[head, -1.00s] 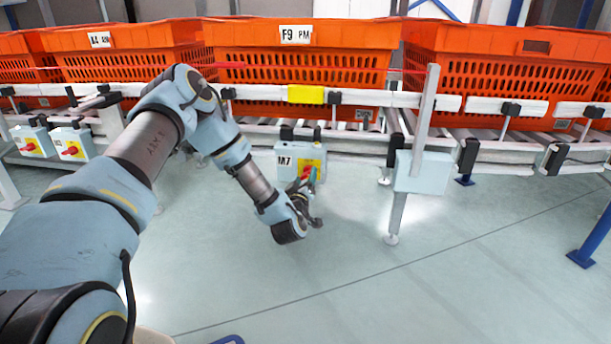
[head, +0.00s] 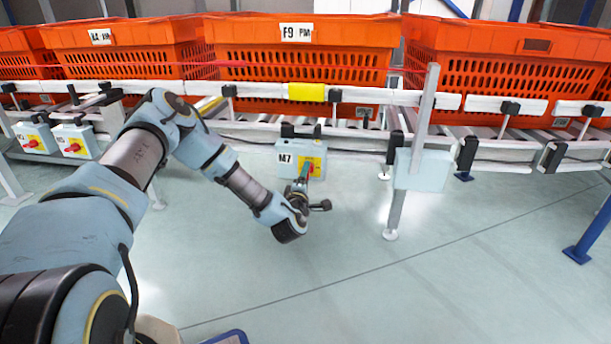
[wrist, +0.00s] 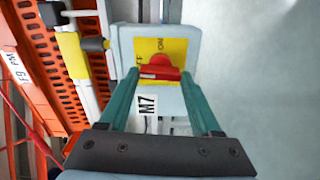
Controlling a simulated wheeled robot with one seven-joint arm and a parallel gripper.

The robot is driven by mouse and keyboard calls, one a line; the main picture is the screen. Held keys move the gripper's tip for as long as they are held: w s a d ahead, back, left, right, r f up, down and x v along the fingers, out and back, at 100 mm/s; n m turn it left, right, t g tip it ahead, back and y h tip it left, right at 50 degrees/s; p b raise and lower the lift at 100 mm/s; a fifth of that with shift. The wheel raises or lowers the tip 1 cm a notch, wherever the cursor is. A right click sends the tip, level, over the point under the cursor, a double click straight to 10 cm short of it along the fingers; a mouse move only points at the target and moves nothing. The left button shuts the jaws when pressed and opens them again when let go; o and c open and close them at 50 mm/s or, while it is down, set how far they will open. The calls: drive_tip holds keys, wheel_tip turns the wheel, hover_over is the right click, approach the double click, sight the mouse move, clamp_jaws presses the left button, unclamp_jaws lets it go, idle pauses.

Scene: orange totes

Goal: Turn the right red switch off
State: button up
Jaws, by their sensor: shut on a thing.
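The right red switch (wrist: 160,68) sits on a yellow plate on the front of a pale blue box labelled M7 (head: 290,160), below the conveyor. In the wrist view its red handle lies crosswise between the fingertips, with ON and partly hidden OFF lettering beside it. My gripper (wrist: 158,78) has one green finger on each side of the handle and is shut on it. In the head view my gripper (head: 307,172) reaches the box from the front and covers most of the switch.
Two more boxes with red switches (head: 33,143) (head: 74,147) hang at the left. Orange totes (head: 300,55) stand on the conveyor above. A white post with a pale box (head: 422,170) stands right of my gripper. The floor in front is clear.

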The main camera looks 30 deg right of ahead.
drive_tip(key=shift+n, duration=0.5)
drive_tip(key=o, duration=1.4)
drive_tip(key=p+v, duration=0.3)
drive_tip(key=v, duration=0.8)
drive_tip(key=shift+w, duration=0.1)
